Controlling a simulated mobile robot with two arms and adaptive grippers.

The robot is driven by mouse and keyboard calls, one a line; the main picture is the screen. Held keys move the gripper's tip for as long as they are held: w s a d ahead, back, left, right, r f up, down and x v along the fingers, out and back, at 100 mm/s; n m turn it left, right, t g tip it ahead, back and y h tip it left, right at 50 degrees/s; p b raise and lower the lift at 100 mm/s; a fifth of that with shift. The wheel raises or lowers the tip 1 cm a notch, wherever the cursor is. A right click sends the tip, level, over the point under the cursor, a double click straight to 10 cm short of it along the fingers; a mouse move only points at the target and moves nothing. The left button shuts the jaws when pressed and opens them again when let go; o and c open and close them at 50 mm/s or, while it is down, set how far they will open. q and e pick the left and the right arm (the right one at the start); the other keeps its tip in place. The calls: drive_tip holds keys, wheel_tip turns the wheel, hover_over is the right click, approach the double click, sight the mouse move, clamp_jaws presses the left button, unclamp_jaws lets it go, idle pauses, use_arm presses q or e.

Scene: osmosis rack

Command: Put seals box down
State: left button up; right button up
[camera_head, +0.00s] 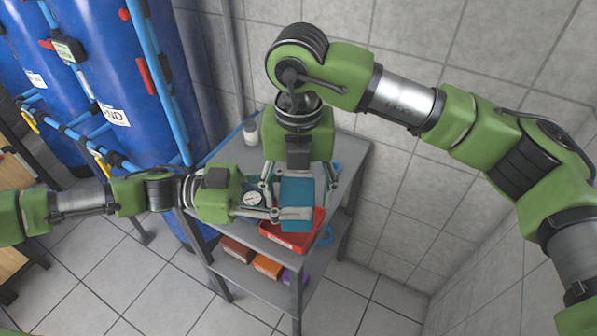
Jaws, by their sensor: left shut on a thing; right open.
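No readable label shows which box is the seals box.
The grey cart (345,155) also holds a round gauge (252,199) and a white bottle (250,132). Its lower shelf has a brown box (236,250), an orange box (267,266) and a purple box (293,278). Blue tanks (110,75) stand left; a tiled wall is behind.

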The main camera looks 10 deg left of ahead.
drive_tip(key=shift+f, duration=2.15)
drive_tip(key=c, duration=1.3)
use_arm(q)
drive_tip(key=o, duration=1.3)
drive_tip(key=shift+c, duration=0.2)
